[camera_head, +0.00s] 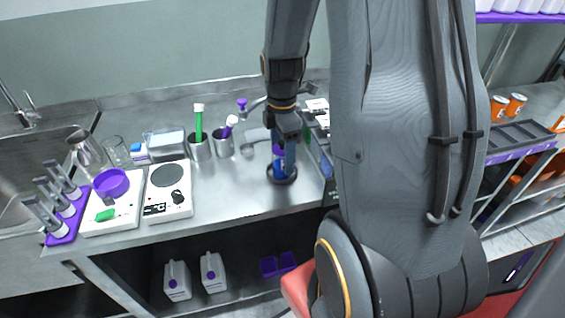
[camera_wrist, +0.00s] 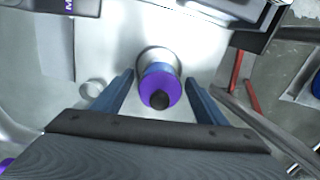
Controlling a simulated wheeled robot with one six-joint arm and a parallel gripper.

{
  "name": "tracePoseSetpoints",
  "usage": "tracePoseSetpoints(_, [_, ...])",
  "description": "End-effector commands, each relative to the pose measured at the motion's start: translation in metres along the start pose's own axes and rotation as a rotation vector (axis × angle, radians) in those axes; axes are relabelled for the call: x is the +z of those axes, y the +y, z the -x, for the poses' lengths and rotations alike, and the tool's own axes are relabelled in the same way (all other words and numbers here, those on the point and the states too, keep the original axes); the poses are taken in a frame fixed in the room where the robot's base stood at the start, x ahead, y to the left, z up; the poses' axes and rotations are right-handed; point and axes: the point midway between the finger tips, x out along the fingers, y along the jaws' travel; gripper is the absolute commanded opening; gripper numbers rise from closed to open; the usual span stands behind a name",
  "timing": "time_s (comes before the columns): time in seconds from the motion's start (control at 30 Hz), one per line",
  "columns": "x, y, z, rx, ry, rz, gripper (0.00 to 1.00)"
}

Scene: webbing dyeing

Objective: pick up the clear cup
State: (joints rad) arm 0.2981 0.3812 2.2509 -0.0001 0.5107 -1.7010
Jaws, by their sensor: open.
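A clear glass cup (camera_head: 117,151) stands on the steel counter (camera_head: 235,185) at the left, beside a shiny metal flask. My gripper (camera_head: 283,160) is well to its right, low over the counter and pointing down. In the wrist view my gripper (camera_wrist: 160,80) is open, its two blue fingers on either side of a purple and blue object (camera_wrist: 158,88) with a black tip. The fingers look apart from it. I cannot make out the clear cup in the wrist view.
Two white scales (camera_head: 168,206), a purple bowl (camera_head: 111,183) and a purple tube rack (camera_head: 66,222) stand at the left. Metal cups (camera_head: 201,147) with green and purple brushes stand between the clear cup and my gripper. Open counter lies in front of them.

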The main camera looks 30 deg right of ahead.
Motion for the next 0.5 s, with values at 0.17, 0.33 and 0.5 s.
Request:
tracePoseSetpoints(0.17, [-0.0001, 0.0, -0.0059, 0.001, 0.0, 0.0, 0.66])
tracePoseSetpoints(0.33, [-0.0001, 0.0001, -0.0059, 0.001, 0.0, 0.0, 0.66])
tracePoseSetpoints(0.5, [-0.0001, 0.0001, -0.0058, 0.001, 0.0, 0.0, 0.38])
